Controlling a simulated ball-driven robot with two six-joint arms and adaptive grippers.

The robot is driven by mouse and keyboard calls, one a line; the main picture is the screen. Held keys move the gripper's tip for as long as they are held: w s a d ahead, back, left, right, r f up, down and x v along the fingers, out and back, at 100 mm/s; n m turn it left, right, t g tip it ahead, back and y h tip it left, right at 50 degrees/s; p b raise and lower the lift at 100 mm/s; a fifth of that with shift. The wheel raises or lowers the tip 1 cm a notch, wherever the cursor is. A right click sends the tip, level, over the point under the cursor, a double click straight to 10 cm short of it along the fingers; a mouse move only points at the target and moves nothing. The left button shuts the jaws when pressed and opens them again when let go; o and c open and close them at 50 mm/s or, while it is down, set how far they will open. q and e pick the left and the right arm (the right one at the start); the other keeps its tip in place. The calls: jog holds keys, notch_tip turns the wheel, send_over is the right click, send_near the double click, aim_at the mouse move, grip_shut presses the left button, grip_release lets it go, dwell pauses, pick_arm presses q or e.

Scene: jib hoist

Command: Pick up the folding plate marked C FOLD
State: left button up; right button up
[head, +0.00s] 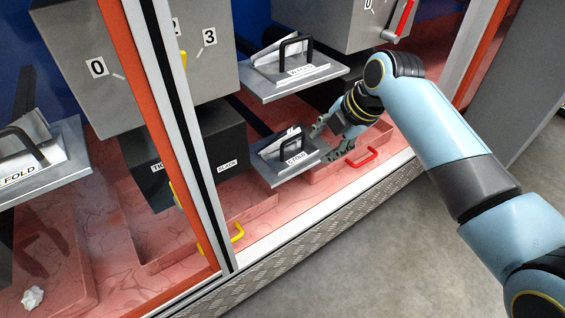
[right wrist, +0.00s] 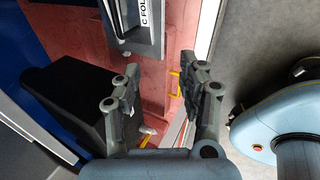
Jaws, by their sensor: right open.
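The C FOLD plate (head: 283,176) is a grey plate in the middle of the head view, with a white C FOLD label, folded white sheets and a black handle (head: 303,143). Its edge and label also show at the top of the right wrist view (right wrist: 144,14). My right gripper (head: 327,142) is just right of the plate and handle. In the right wrist view it (right wrist: 160,78) is open, with nothing between its fingers. I see no contact with the plate. My left gripper is not in view.
A similar plate (head: 290,84) hangs above and behind, and another FOLD plate (head: 70,160) is at far left. A dark box (head: 195,150) stands left of the C FOLD plate. Orange and white posts (head: 165,130) rise between bays. A red handle (head: 362,158) is on the tray at right.

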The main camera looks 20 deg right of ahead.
aim_at(290, 140)
pick_arm(q)
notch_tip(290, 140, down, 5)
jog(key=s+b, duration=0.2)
jog(key=b, duration=0.1)
pick_arm(e)
jog(key=shift+t, duration=0.7)
jog(key=w+a+f+b, duration=0.1)
jog(key=w+f+b, duration=0.1)
jog(key=w+f, duration=0.1)
jog(key=w+a+f+b, duration=0.1)
jog(key=w+f+b, duration=0.1)
jog(key=w, duration=0.2)
jog(key=w+a+f+b, duration=0.1)
jog(key=w+f+b, duration=0.2)
jog(key=w, duration=0.1)
jog(key=shift+w+a+f, duration=0.25)
jog(key=shift+a+f, duration=0.05)
jog(key=shift+w, duration=0.1)
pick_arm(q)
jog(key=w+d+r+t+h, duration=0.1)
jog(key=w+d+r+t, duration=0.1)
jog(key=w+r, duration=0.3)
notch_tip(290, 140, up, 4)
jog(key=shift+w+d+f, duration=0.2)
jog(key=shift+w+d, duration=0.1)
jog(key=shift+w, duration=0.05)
pick_arm(e)
jog(key=shift+r, duration=0.15)
grip_shut()
